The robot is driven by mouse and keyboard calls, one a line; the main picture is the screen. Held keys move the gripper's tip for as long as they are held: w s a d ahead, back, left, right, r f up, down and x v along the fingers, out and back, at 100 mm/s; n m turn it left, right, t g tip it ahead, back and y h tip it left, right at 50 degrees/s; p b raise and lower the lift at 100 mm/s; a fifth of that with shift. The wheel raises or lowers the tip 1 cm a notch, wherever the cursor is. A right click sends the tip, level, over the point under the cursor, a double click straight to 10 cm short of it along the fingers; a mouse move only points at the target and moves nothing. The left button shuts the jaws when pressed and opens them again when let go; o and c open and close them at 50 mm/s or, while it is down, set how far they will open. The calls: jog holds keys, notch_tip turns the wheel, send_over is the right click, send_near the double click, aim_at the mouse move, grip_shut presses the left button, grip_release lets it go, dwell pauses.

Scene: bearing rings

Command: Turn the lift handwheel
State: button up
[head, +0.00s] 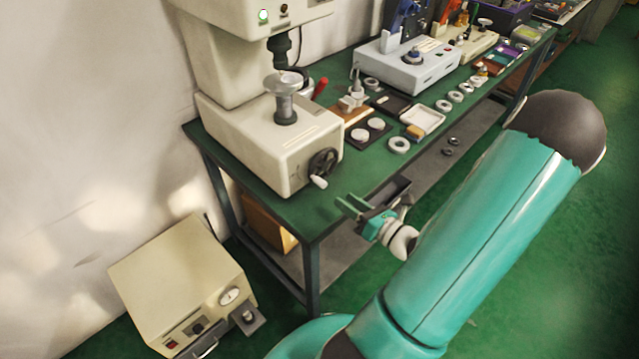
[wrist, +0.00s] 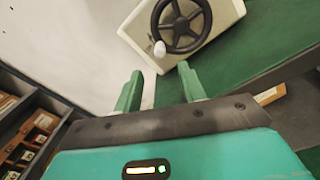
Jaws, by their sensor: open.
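The black lift handwheel (head: 323,163) sits on the front of the cream press machine (head: 262,140), with its white crank knob (head: 319,182) at the lower edge. In the wrist view the spoked handwheel (wrist: 181,20) shows at the top, its white knob (wrist: 160,49) at its lower left. My gripper (head: 348,204) is open and empty, in front of the bench edge and lower right of the wheel in the head view. In the wrist view my gripper's green fingers (wrist: 159,85) stand apart, with the knob beyond them and a visible gap between.
The green bench (head: 307,217) carries bearing rings (head: 399,145), a white tray (head: 422,119) and a grey box with a knob (head: 410,64). A cream box with a gauge (head: 178,283) stands on the floor at lower left. Floor at right is clear.

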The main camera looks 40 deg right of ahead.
aim_at(325, 186)
jog(key=w, duration=0.9)
jog(key=shift+w+a, duration=0.3)
jog(key=shift+w, duration=0.1)
grip_shut()
